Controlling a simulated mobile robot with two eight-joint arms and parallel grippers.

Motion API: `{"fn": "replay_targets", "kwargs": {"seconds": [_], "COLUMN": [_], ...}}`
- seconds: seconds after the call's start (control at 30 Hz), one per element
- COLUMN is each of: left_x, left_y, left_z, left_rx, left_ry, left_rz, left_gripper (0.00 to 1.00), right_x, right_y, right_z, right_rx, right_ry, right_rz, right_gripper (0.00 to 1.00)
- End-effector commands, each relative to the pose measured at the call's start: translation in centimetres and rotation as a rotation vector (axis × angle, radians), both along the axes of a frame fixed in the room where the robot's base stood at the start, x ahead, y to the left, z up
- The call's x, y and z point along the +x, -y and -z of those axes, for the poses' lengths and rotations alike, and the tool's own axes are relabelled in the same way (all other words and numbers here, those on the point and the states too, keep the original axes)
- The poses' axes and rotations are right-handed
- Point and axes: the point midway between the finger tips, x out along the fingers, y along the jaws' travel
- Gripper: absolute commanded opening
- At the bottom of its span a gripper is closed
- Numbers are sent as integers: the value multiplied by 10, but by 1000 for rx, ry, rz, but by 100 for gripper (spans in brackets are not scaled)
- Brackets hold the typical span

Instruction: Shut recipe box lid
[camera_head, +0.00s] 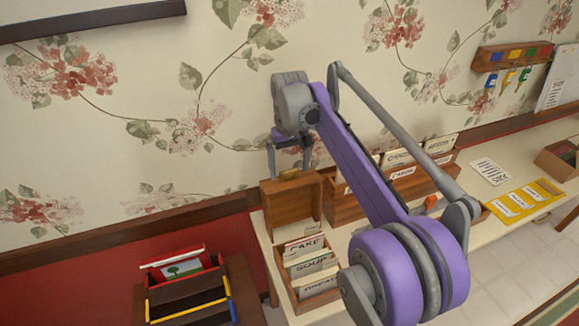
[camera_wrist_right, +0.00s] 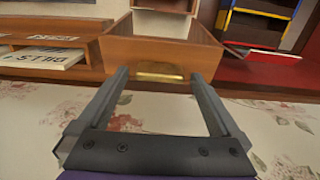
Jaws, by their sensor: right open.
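The wooden recipe box (camera_head: 320,299) stands on the table with label cards reading CAKE, SOUP and a partly hidden third word. Its lid (camera_head: 291,203) is open and stands upright at the back of the box. My right gripper (camera_head: 288,163) is at the lid's top edge, pointing down with its fingers spread. In the right wrist view the open fingers (camera_wrist_right: 158,78) lie on either side of a brass plate (camera_wrist_right: 158,71) on the lid (camera_wrist_right: 120,48). I cannot tell whether they touch the wood. My left gripper is out of view.
A long wooden file box (camera_head: 345,208) with cards stands right of the lid, partly behind my right arm. A yellow folder (camera_head: 524,201) and a sheet (camera_head: 489,171) lie farther right. A dark rack (camera_head: 186,296) stands at lower left. The wall is close behind.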

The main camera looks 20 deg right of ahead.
Motion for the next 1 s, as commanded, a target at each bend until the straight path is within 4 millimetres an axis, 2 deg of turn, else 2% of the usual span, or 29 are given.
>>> {"fn": "replay_targets", "kwargs": {"seconds": [0.17, 0.2, 0.73, 1.0], "left_x": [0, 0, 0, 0], "left_y": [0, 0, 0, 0], "left_z": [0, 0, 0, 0], "left_rx": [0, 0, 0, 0], "left_ry": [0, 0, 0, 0], "left_rz": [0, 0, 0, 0], "left_gripper": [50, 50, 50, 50], "right_x": [0, 0, 0, 0], "right_y": [0, 0, 0, 0], "right_z": [0, 0, 0, -1], "right_rx": [0, 0, 0, 0], "right_ry": [0, 0, 0, 4], "right_rz": [0, 0, 0, 0], "right_gripper": [100, 96, 1, 0]}}
